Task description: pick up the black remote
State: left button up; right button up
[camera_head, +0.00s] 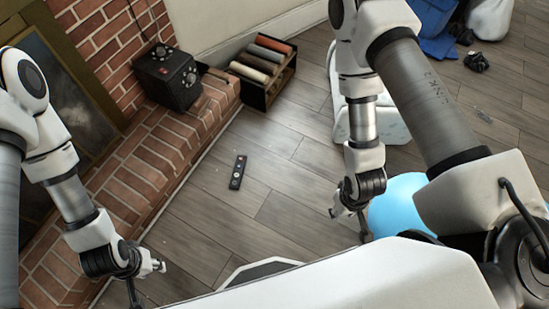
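The black remote (238,172) lies flat on the grey wood floor, in the middle of the head view, with a few small coloured buttons on it. My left gripper (146,283) is at the lower left, below and to the left of the remote, clear of it. Its fingers look spread apart with nothing between them. My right gripper (350,222) is to the right of the remote, well apart from it, near a light blue round object. I cannot make out clearly how far its fingers are apart.
A brick hearth (150,150) runs along the left, with a black box (168,77) on it. A black rack with rolled items (264,72) stands beyond the remote. A light blue round object (398,203) sits at right. The floor around the remote is clear.

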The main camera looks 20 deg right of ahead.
aim_at(240, 170)
jog(key=i+j+z, duration=0.25)
jog(key=i+z, duration=0.2)
jog(key=i+j+z, duration=0.45)
